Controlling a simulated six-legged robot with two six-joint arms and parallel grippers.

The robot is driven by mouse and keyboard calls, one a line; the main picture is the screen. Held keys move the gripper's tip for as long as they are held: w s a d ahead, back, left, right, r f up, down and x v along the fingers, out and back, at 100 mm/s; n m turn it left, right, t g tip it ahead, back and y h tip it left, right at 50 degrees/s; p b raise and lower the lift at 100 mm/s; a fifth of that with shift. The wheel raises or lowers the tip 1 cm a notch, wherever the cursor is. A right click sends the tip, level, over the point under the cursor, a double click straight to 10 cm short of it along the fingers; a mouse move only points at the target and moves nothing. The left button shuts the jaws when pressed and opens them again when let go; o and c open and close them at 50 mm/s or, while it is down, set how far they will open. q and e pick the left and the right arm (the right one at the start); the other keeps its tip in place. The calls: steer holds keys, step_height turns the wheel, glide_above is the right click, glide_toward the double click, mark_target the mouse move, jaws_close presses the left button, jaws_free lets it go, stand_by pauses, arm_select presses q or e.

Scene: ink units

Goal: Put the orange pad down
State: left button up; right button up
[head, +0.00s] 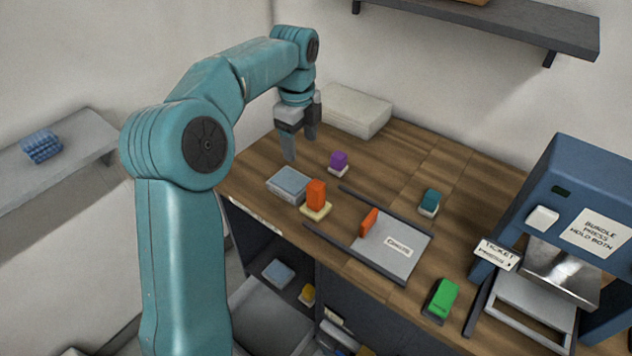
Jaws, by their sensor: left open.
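An orange block (316,192) stands upright on a cream base (315,210) near the front edge of the wooden table. A thinner orange piece (368,222) stands at the left end of a grey plate (404,260) with a label, between two dark rails. I cannot tell which of the two is the orange pad. My left gripper (300,147) is open and empty, pointing down above the back left of the table, behind and apart from both orange things. My right gripper is not in view.
A grey-blue box (289,185) sits just left of the orange block. Purple (338,160), teal (430,200) and green (441,297) blocks stand around on the table. A pale stack (352,110) lies at the back, and a blue press (570,225) stands at the right.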

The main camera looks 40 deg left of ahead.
mark_target(316, 184)
arm_select(q)
steer(key=shift+m+g, duration=0.3)
steer(key=shift+m, duration=0.1)
steer(key=f, duration=0.3)
steer(key=w+d+f+p, duration=0.1)
steer(key=f, duration=0.2)
steer(key=w+d+f, duration=0.1)
steer(key=f, duration=0.3)
steer(key=shift+d+f+p, duration=0.1)
steer(key=shift+d+p, duration=0.05)
steer(key=shift+p, duration=0.25)
steer(key=shift+s+f, duration=0.2)
steer(key=shift+f, duration=0.3)
steer(key=f, duration=0.1)
steer(key=f+p, duration=0.1)
steer(key=f, duration=0.3)
steer(key=shift+w+p, duration=0.3)
steer(key=shift+d, duration=0.2)
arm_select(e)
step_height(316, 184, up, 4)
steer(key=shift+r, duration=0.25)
arm_select(q)
steer(key=shift+a+f, duration=0.1)
steer(key=c, duration=1.1)
steer(key=shift+w, duration=0.1)
steer(key=shift+c, duration=0.3)
